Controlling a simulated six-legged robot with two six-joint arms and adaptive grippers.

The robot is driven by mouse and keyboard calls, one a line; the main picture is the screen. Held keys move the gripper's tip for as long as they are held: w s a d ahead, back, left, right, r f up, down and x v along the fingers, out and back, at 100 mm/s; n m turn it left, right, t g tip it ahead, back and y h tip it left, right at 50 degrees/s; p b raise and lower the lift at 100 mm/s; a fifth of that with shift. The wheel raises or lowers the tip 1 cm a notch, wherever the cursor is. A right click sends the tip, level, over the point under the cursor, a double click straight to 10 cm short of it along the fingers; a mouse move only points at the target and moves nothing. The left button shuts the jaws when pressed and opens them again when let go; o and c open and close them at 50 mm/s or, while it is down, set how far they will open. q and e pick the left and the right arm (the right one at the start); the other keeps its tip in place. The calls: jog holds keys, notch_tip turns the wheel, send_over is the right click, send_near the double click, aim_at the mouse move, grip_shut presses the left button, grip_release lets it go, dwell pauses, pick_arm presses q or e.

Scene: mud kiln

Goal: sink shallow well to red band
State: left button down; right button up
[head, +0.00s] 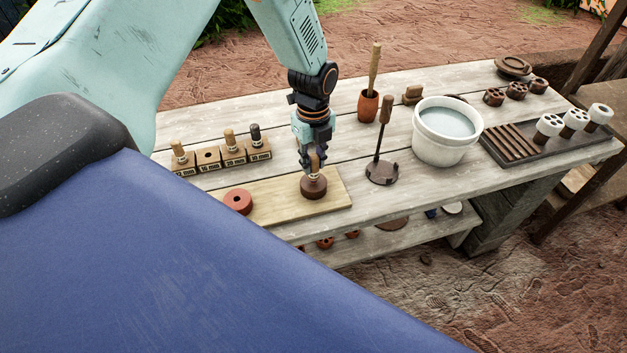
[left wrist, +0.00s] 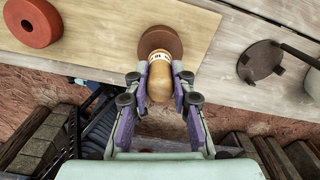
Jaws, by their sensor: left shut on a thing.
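My left gripper (head: 316,150) is shut on a wooden-handled tool (head: 315,163) and holds it over a dark brown clay disc (head: 313,187). In the left wrist view the rounded handle (left wrist: 160,82) is between the fingers, with a pale marked collar above the brown disc (left wrist: 161,42). The tool's lower end is hidden, so I cannot tell how deep it sits in the clay. No red band shows on it. A reddish disc with a centre hole (head: 238,201) lies left on the same pale board (head: 275,206). My right gripper is out of view.
Labelled tool blocks (head: 208,157) stand behind the board; one is without a tool. A dark stand with an upright handle (head: 382,172) is close on the right. A white water bucket (head: 447,153) and a dark tray (head: 520,155) stand farther right.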

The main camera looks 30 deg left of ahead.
pick_arm(q)
jog(key=shift+r, duration=0.15)
jog(key=shift+r+p, duration=2.75)
jog(key=shift+r, duration=0.65)
